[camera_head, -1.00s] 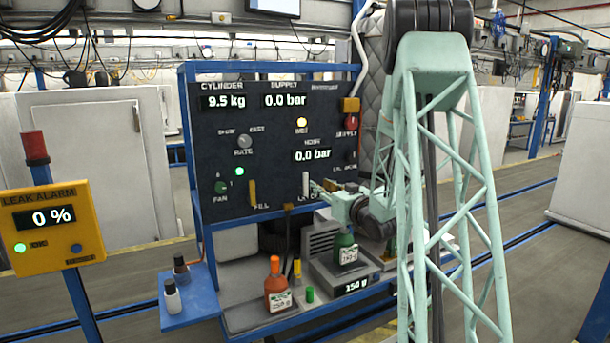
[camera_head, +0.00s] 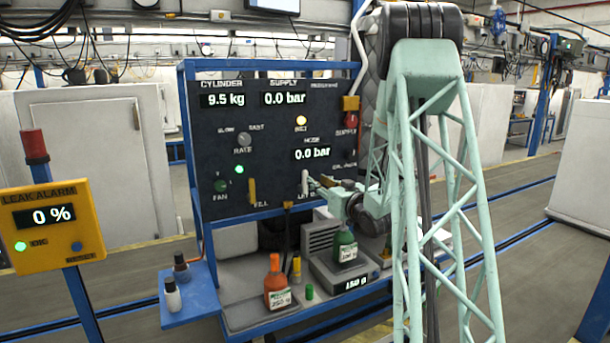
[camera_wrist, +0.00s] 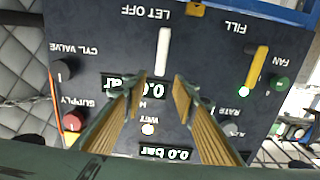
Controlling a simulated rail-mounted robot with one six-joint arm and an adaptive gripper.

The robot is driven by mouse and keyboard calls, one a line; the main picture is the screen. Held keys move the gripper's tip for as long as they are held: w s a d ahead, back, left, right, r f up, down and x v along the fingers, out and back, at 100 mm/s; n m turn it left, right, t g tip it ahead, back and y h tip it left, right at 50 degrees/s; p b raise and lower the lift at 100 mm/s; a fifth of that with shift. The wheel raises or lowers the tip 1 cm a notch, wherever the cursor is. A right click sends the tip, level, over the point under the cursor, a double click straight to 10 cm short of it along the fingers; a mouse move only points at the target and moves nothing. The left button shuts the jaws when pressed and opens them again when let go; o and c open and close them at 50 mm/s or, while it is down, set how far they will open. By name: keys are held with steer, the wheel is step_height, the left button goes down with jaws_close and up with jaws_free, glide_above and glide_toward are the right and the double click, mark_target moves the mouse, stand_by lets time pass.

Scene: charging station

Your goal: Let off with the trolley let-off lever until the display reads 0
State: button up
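The white let-off lever (camera_head: 305,182) stands upright low on the dark panel (camera_head: 275,130), above a partly hidden label. In the wrist view the lever (camera_wrist: 163,50) shows whole beside the words LET OFF. My gripper (camera_wrist: 160,88) is open, its two wooden-looking fingers apart, with the lever just beyond the gap between the tips. In the head view my gripper (camera_head: 318,184) is close to the right of the lever; contact cannot be told. The hose display (camera_head: 312,153) reads 0.0 bar, and the supply display (camera_head: 285,98) also reads 0.0 bar.
A yellow fill lever (camera_head: 252,192) and green fan knob (camera_head: 221,187) are left of the let-off lever. A red supply knob (camera_head: 351,120) is upper right. Below stand an orange bottle (camera_head: 277,285) and a green bottle (camera_head: 345,247) on a scale. The cylinder display (camera_head: 222,100) reads 9.5 kg.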

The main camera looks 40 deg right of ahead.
mark_target(306, 174)
steer(key=shift+x, duration=5.6)
jaws_close()
